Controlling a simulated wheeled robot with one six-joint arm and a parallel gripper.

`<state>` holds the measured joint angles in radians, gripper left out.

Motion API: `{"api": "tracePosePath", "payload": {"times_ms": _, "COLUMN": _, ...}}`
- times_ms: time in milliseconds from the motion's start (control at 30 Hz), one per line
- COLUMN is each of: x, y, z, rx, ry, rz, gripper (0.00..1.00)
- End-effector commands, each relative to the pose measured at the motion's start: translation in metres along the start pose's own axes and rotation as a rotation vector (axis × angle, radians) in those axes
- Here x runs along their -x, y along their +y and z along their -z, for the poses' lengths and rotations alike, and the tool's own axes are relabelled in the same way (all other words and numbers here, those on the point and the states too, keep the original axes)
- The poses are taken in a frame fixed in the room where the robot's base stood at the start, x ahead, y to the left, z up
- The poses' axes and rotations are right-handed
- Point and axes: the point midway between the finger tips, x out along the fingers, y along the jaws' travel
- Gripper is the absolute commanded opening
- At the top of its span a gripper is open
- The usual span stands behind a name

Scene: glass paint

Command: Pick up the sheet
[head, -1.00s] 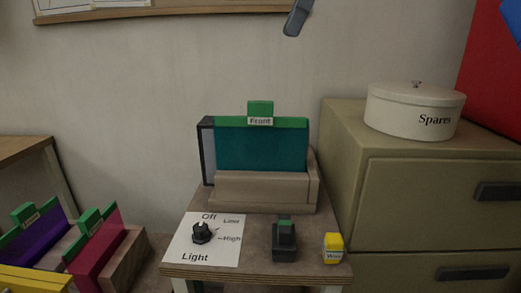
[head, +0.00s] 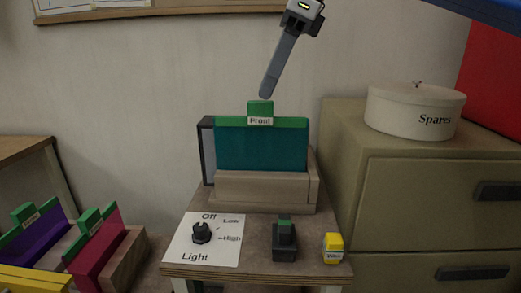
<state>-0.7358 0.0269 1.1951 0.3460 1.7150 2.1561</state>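A teal sheet (head: 262,150) with a green top edge and a green tab (head: 260,107) labelled "Front" stands upright in a beige holder (head: 262,187) on the small table. My gripper (head: 265,93) comes down from the top, with its fingertip just above the tab. A small gap seems to show between them; depth is hard to judge. Only one finger outline shows, so the opening between the fingers is hidden. The sheet's lower part is hidden by the holder.
A dark-edged panel (head: 207,152) stands beside the sheet's left edge. The light knob (head: 202,232), a dark block with green top (head: 285,240) and a yellow wax block (head: 333,247) are in front. Purple (head: 40,243) and magenta (head: 95,245) sheets stand lower left; a cabinet (head: 420,190) is right.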

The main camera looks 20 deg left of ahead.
Motion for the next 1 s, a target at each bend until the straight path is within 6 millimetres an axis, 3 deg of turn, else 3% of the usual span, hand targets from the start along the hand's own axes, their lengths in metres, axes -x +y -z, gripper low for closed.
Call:
{"api": "tracePosePath", "payload": {"times_ms": 167, "x": -0.01, "y": 0.0, "z": 0.001, "rx": 0.0, "ry": 0.0, "rz": -0.001, "gripper": 0.39}}
{"api": "tracePosePath", "payload": {"times_ms": 500, "x": -0.051, "y": -0.001, "z": 0.002, "rx": 0.0, "ry": 0.0, "rz": -0.001, "gripper": 0.39}}
{"api": "tracePosePath", "payload": {"times_ms": 800, "x": -0.054, "y": -0.002, "z": 0.002, "rx": 0.0, "ry": -0.001, "rz": 0.0, "gripper": 0.39}}
{"api": "tracePosePath", "payload": {"times_ms": 967, "x": -0.054, "y": -0.002, "z": 0.002, "rx": 0.0, "ry": 0.0, "rz": 0.0, "gripper": 0.01}}
{"api": "tracePosePath", "payload": {"times_ms": 1000, "x": -0.054, "y": -0.002, "z": 0.002, "rx": 0.0, "ry": 0.0, "rz": 0.0, "gripper": 0.0}}
